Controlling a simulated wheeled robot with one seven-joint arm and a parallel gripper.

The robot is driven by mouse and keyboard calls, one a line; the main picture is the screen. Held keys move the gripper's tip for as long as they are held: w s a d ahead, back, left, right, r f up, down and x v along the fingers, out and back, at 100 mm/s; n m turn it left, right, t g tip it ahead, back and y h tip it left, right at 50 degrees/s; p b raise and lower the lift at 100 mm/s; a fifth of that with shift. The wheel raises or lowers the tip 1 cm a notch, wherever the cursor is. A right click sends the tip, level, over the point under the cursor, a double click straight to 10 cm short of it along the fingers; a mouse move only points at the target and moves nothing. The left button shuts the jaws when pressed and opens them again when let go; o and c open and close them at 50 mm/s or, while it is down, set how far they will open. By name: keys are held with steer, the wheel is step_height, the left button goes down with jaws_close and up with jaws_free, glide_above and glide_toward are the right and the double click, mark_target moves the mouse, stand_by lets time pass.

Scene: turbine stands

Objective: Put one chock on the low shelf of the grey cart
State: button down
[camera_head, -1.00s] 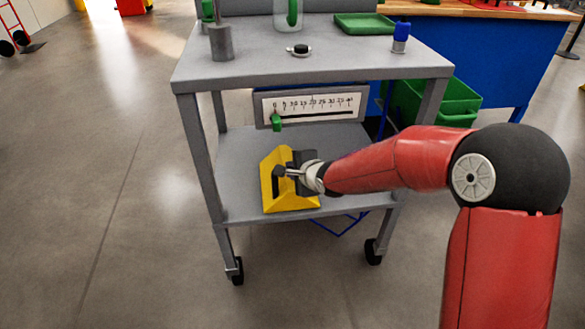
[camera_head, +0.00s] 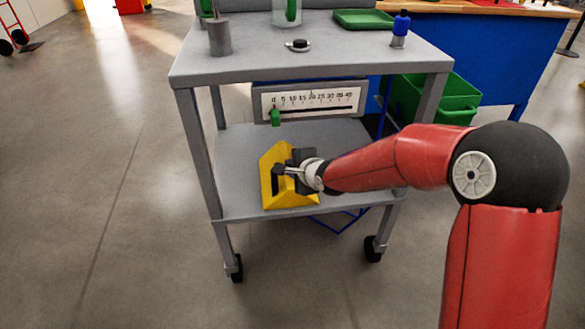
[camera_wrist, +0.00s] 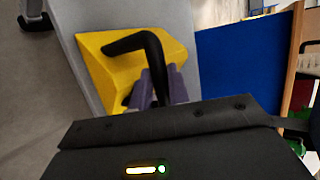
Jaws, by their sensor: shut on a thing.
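The yellow chock (camera_head: 285,190) is at the low shelf (camera_head: 235,165) of the grey cart (camera_head: 310,68), near the shelf's front edge. It looks to be on or just above the shelf; the exact contact is hard to see. My gripper (camera_head: 284,170) is shut on the chock's black handle. In the wrist view the chock (camera_wrist: 110,60) lies against the grey shelf, and the gripper's fingers (camera_wrist: 150,90) close around the bent black handle (camera_wrist: 148,45).
A scale panel with a green slider (camera_head: 275,117) hangs under the cart's top, above the shelf. The top holds a grey cylinder (camera_head: 219,38), a green tray (camera_head: 362,19) and a blue-capped item (camera_head: 400,28). A green bin (camera_head: 450,100) and a blue bench (camera_head: 490,60) stand behind right.

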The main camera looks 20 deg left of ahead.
steer(key=shift+s+d+f, duration=0.1)
steer(key=shift+d+f, duration=0.05)
steer(key=shift+f, duration=0.45)
steer(key=c, duration=1.6)
jaws_free()
steer(key=shift+f, duration=0.1)
steer(key=o, duration=0.5)
steer(key=shift+r, duration=0.3)
steer(key=shift+s+d+r+p, duration=0.25)
steer(key=shift+d+r+p, duration=0.1)
steer(key=shift+r+p, duration=0.2)
steer(key=p+v, duration=0.3)
steer(key=v, duration=0.2)
steer(key=shift+s+d+r+p, duration=0.1)
steer(key=shift+s+p, duration=0.05)
steer(key=shift+p, duration=0.2)
